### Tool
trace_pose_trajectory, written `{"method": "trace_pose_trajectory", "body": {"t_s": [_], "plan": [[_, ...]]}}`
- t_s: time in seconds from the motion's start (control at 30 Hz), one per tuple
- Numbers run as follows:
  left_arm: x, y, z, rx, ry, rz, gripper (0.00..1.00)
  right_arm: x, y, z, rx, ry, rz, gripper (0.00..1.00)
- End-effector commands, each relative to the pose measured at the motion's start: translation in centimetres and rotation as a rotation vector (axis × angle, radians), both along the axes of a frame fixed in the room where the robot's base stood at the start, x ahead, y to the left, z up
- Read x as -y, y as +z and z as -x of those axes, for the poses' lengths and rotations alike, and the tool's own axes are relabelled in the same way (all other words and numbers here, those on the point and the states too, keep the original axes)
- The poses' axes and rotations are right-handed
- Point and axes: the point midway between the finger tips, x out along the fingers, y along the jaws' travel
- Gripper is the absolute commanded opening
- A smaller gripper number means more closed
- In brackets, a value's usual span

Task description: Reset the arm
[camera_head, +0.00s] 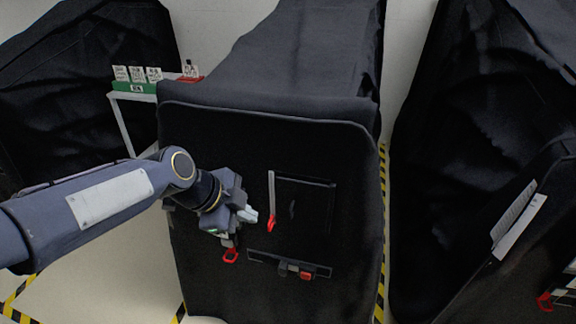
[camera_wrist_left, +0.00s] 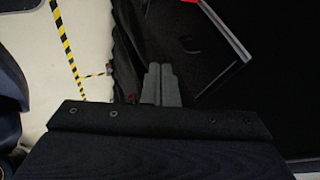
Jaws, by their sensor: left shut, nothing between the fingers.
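My left arm comes in from the left in the head view. Its gripper (camera_head: 250,215) is in front of the black front of the middle covered cart (camera_head: 215,125), just left of a red-tipped handle (camera_head: 271,222). In the left wrist view the two grey fingers (camera_wrist_left: 162,84) are together with nothing between them. I cannot tell whether the fingertips touch the cart. My right gripper is not in view.
Covered carts stand at the left (camera_head: 85,85) and right (camera_head: 470,130). A red pull (camera_head: 231,256) and a slotted strip (camera_head: 290,266) are low on the middle cart. A side table (camera_head: 125,97) holds small cards. Yellow-black tape (camera_head: 381,240) marks the floor.

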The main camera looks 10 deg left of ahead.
Motion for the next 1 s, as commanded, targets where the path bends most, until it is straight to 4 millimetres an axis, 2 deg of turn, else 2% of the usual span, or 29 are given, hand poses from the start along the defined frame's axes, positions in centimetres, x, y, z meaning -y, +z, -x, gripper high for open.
{"method": "trace_pose_trajectory", "body": {"t_s": [0.07, 0.17, 0.27, 0.37, 0.5, 0.6, 0.7, 0.8, 1.0], "plan": [[0.0, 0.0, 0.2, -0.005, 0.01, 0.002, 0.0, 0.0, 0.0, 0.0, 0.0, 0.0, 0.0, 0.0], [-0.1, 0.0, 1.5, -0.045, 0.088, 0.022, 0.0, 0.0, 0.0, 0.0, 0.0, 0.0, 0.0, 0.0], [-0.4, -0.1, 4.4, -0.123, 0.268, 0.074, 0.0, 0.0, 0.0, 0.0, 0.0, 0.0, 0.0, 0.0], [-1.0, -0.6, 8.2, -0.22, 0.526, 0.174, 0.0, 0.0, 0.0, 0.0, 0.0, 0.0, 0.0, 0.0], [-1.6, -1.8, 13.3, -0.353, 0.89, 0.368, 0.0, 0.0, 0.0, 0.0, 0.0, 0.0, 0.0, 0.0], [-1.7, -2.9, 16.1, -0.441, 1.095, 0.505, 0.0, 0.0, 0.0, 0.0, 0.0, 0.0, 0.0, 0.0], [-1.6, -3.8, 17.9, -0.512, 1.237, 0.61, 0.0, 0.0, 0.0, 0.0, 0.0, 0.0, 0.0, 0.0], [-1.5, -4.4, 18.9, -0.558, 1.318, 0.672, 0.0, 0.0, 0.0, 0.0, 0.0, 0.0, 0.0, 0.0], [-1.4, -4.6, 19.2, -0.579, 1.353, 0.697, 0.0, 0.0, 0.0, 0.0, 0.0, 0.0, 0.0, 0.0]]}}
